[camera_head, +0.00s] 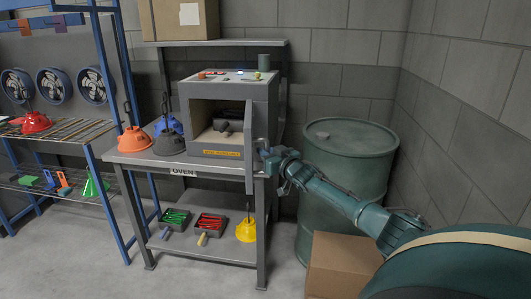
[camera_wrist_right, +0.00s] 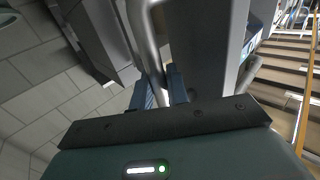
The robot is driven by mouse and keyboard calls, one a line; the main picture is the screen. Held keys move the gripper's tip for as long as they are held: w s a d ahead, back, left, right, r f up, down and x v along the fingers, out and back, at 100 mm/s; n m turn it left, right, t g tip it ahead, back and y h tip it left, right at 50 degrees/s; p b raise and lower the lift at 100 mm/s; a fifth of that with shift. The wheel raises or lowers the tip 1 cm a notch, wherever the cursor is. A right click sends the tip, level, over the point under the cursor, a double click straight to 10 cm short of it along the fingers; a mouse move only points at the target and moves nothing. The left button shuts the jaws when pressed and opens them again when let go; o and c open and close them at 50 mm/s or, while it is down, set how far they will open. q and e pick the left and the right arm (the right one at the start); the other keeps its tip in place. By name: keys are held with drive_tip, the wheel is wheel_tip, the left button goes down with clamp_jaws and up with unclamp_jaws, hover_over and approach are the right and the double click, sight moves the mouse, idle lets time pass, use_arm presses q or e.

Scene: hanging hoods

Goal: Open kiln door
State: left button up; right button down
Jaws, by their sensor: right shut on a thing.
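The kiln (camera_head: 230,88) is a grey box standing on the workbench marked OVEN. Its door (camera_head: 249,150) stands swung open at the right side of the opening, seen nearly edge-on. A dark object (camera_head: 221,125) sits inside the open chamber. My right gripper (camera_head: 265,154) is at the outer face of the door. In the right wrist view, its blue fingers (camera_wrist_right: 160,90) are closed around the metal bar handle (camera_wrist_right: 150,45), beside the grey door panel (camera_wrist_right: 207,50). My left gripper is not in view.
A green drum (camera_head: 345,185) stands right of the bench, behind my right arm, with a cardboard box (camera_head: 340,262) in front. Orange (camera_head: 134,139) and grey (camera_head: 169,143) hoods sit left of the kiln. A blue-framed rack (camera_head: 107,70) stands at left. Floor at front left is clear.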

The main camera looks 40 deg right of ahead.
drive_tip(key=shift+r, duration=0.1)
drive_tip(key=c, duration=1.5)
unclamp_jaws()
drive_tip(key=shift+o, duration=0.2)
drive_tip(key=shift+s+a+f, duration=0.1)
drive_tip(key=shift+s+f, duration=0.1)
drive_tip(key=shift+s, duration=0.2)
drive_tip(key=s+a, duration=0.1)
drive_tip(key=s, duration=1.1)
drive_tip(key=shift+a+r, duration=0.15)
drive_tip(key=shift+a, duration=0.1)
drive_tip(key=shift+s, duration=0.1)
